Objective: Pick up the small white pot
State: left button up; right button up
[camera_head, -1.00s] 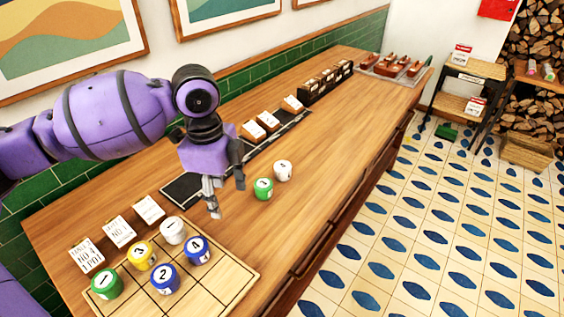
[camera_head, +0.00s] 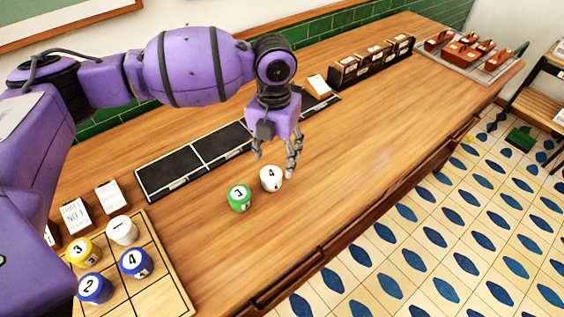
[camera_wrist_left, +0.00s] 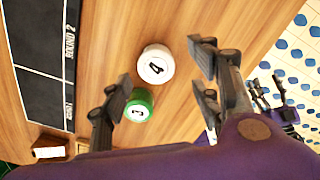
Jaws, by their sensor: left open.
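A small white pot (camera_head: 271,178) marked 4 stands on the wooden counter, touching or very close to a green pot (camera_head: 239,197) marked 3. My left gripper (camera_head: 275,162) is open and empty, pointing down just above and behind the white pot. In the left wrist view the white pot (camera_wrist_left: 155,64) lies between the open fingers, with the green pot (camera_wrist_left: 139,104) beside the left finger. Another white pot (camera_head: 122,230), marked 1, stands on the gridded wooden board (camera_head: 166,283). A dark-fingered gripper, seemingly my right one (camera_wrist_left: 264,96), shows small over the floor.
Blue pots (camera_head: 135,263) and a yellow pot (camera_head: 82,251) stand on the board. A black panel (camera_head: 172,172) lies along the counter's back, with white cards (camera_head: 76,216) nearby. A dark card rack (camera_head: 372,60) stands farther along. The counter right of the pots is clear.

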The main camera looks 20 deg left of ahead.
aim_at(269, 173)
pick_arm(q)
jog(key=shift+w+d+f+m, duration=0.1)
jog(key=shift+w+d+m, duration=0.05)
jog(key=shift+w+m, duration=0.5)
jog(key=shift+s+m, duration=0.1)
jog(key=shift+m, duration=0.35)
jog(key=shift+s+a+f+m, duration=0.3)
jog(key=shift+s+a+f, duration=0.2)
jog(key=shift+s+f, duration=0.35)
jog(key=f, duration=0.5)
jog(key=shift+s+a+f+p, duration=0.1)
jog(key=shift+a+f+p, duration=0.05)
jog(key=shift+a+p, duration=0.25)
jog(key=shift+f, duration=0.2)
jog(key=shift+d, duration=0.1)
jog(key=c, duration=1.3)
pick_arm(e)
jog(key=shift+s+a+r, duration=0.15)
jog(key=shift+s+r, duration=0.05)
jog(key=shift+r, duration=0.2)
